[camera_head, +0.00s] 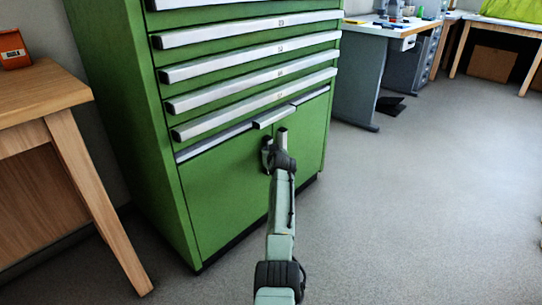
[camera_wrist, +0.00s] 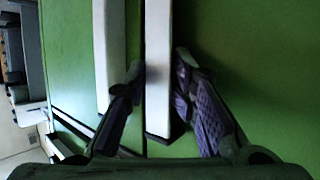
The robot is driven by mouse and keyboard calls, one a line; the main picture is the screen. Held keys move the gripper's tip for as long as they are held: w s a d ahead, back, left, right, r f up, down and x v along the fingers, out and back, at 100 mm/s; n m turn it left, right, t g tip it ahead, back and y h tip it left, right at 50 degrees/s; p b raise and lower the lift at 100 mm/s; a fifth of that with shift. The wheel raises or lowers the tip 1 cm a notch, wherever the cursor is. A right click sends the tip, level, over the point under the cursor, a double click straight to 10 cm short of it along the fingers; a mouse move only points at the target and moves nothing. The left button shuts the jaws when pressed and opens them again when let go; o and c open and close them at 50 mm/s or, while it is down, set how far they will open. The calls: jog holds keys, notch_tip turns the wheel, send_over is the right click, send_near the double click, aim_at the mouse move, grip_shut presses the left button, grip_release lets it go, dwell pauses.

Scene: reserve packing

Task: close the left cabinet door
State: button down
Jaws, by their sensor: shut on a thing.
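The green cabinet's left door (camera_head: 222,190) is below the drawers and looks flush or nearly flush with the front; a small gap cannot be ruled out. My gripper (camera_head: 271,150) is at the door's upper right edge and hides most of its handle. In the wrist view, which is turned over so that the right door is at left, the pale left door handle (camera_wrist: 158,30) stands between my gripper's fingers (camera_wrist: 160,88), and they are shut on it. The right door (camera_head: 312,130) looks shut. Its handle (camera_head: 282,138) is close beside my gripper.
Several drawers with pale handles (camera_head: 245,72) are above the doors, all looking shut. A wooden table (camera_head: 45,92) is close at left. A desk (camera_head: 362,75) stands beyond the cabinet at right. Open grey floor (camera_head: 420,210) lies to the right.

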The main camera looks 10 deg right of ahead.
jog(key=shift+w+d+r+h, duration=0.1)
jog(key=shift+d+r+h, duration=0.2)
jog(key=shift+d+r, duration=0.35)
jog(key=c, duration=1.8)
grip_release()
jog(key=shift+d+f, duration=0.1)
jog(key=shift+f, duration=0.1)
jog(key=shift+o, duration=0.7)
jog(key=shift+d+f, duration=0.15)
jog(key=o, duration=0.3)
jog(key=shift+w, duration=0.1)
jog(key=shift+a, duration=0.4)
jog(key=shift+a+f, duration=0.1)
jog(key=shift+a, duration=0.05)
jog(key=v, duration=1.2)
jog(key=shift+d, duration=0.3)
jog(key=shift+f, duration=0.1)
